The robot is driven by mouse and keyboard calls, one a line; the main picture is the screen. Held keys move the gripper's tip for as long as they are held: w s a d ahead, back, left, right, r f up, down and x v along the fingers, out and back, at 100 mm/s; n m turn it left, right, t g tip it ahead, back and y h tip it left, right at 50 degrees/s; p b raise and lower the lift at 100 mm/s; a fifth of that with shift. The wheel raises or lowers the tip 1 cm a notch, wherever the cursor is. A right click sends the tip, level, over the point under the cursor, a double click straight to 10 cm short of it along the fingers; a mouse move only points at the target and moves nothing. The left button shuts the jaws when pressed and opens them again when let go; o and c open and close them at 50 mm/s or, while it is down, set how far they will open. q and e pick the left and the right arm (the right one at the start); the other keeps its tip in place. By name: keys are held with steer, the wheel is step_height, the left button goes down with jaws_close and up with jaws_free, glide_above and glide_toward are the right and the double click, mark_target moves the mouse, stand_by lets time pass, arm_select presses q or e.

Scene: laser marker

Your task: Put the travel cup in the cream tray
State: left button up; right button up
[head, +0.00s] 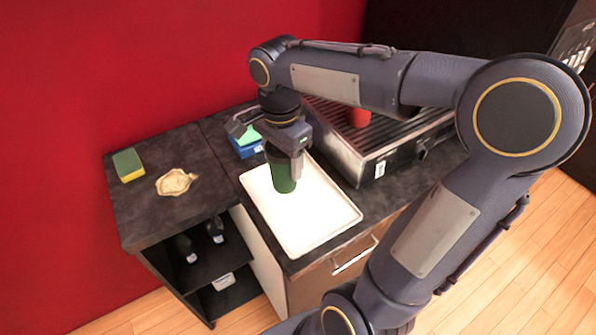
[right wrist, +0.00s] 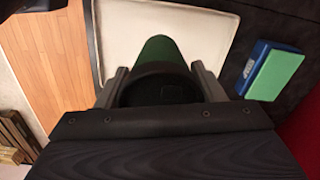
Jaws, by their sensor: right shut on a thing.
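The travel cup (head: 283,174) is dark green with a black lid and is upright at the back left part of the cream tray (head: 325,222). My right gripper (head: 288,155) is shut around the upper part of the cup. In the right wrist view, the cup (right wrist: 160,62) sits between the two fingers (right wrist: 158,88), with the tray (right wrist: 212,28) behind it. I cannot tell whether the cup's base touches the tray. My left gripper is not in view.
A blue and green box (head: 246,143) stands just behind the tray. A silver machine (head: 372,150) with a red cup (head: 359,117) is to the right. A sponge (head: 128,165) and a beige stain-like patch (head: 175,182) are on the left counter.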

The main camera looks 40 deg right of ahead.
steer(key=shift+w+d+f, duration=0.1)
steer(key=shift+d+f, duration=0.6)
steer(key=shift+f, duration=0.7)
steer(key=shift+w+d+f, duration=0.1)
steer(key=shift+d+f, duration=0.55)
steer(key=shift+f, duration=0.75)
steer(key=shift+w+d+f, duration=0.1)
steer(key=shift+d+f, duration=0.6)
steer(key=shift+f, duration=0.7)
steer(key=shift+f, duration=0.1)
steer(key=shift+f, duration=0.15)
steer(key=o, duration=0.7)
